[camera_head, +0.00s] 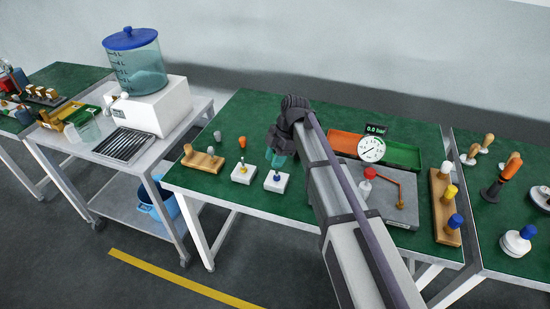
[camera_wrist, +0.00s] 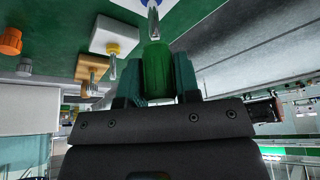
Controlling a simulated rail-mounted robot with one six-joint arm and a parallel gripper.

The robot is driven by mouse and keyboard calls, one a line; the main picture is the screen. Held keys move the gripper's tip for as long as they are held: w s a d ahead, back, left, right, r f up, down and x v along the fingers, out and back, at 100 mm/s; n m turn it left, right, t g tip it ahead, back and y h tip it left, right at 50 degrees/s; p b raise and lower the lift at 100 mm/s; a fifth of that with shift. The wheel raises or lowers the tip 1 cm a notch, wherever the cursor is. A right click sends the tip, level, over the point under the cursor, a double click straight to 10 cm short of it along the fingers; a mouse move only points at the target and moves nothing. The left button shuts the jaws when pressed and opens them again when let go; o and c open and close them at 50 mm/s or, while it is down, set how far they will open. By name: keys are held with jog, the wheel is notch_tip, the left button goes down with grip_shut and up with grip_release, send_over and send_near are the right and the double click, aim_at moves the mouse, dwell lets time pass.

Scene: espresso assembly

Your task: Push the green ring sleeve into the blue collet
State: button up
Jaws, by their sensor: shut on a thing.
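My gripper (camera_wrist: 157,84) is shut on the green ring sleeve (camera_wrist: 156,62), which sits between its two teal fingers in the wrist view. The blue collet (camera_wrist: 148,3) stands on a white block, partly cut off at the top of that view. A slim shiny pin (camera_wrist: 153,20) on it points at the sleeve's end. I cannot tell whether the pin tip is in the sleeve or just short of it. In the head view my gripper (camera_head: 276,158) is right above the blue collet (camera_head: 277,178) on its white block (camera_head: 276,186); the sleeve is hard to make out there.
A second white block (camera_head: 243,174) with a yellow collet stands just left. A wooden stand (camera_head: 203,159) and an orange part (camera_head: 242,142) are nearby.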

jog(key=shift+f, duration=0.15)
dwell(0.5)
jog(key=shift+f+b, duration=0.35)
jog(key=shift+b, duration=0.15)
jog(key=shift+f+b, duration=1.05)
jog(key=o, duration=1)
jog(key=shift+o, duration=0.2)
jog(key=shift+r, duration=0.1)
jog(key=p+v, duration=1)
jog(key=shift+r, duration=0.4)
jog(key=shift+d, duration=0.15)
